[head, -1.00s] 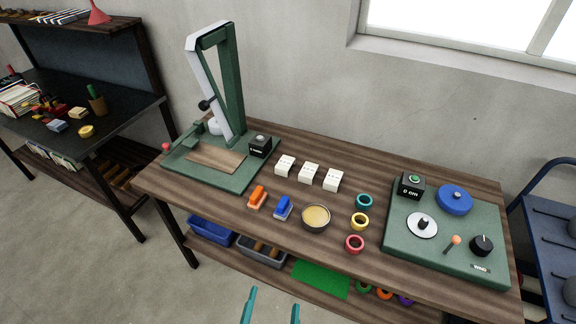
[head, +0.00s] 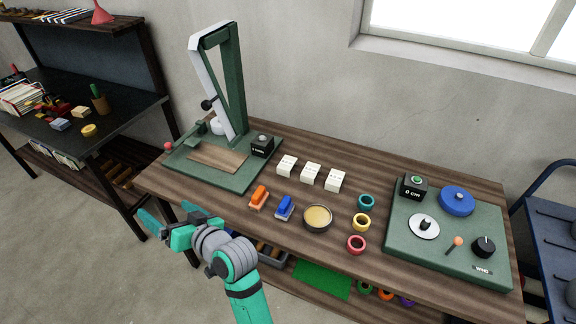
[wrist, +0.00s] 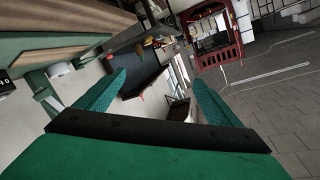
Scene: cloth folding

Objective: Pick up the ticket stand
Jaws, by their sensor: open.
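I cannot pick out a ticket stand with certainty in either view. My gripper (head: 170,215) is teal, open and empty, in front of the wooden bench's left end and pointing left. In the wrist view my gripper (wrist: 160,84) has its two fingers spread with nothing between them. Beyond the fingers, the dark side table (wrist: 142,78) shows small and tilted.
The wooden bench (head: 330,225) holds a green press stand (head: 240,175), white blocks (head: 310,173), a bowl (head: 317,218), coloured rings (head: 362,222) and a green control board (head: 445,245). A blue cart (head: 550,240) stands at right. Floor between the tables is clear.

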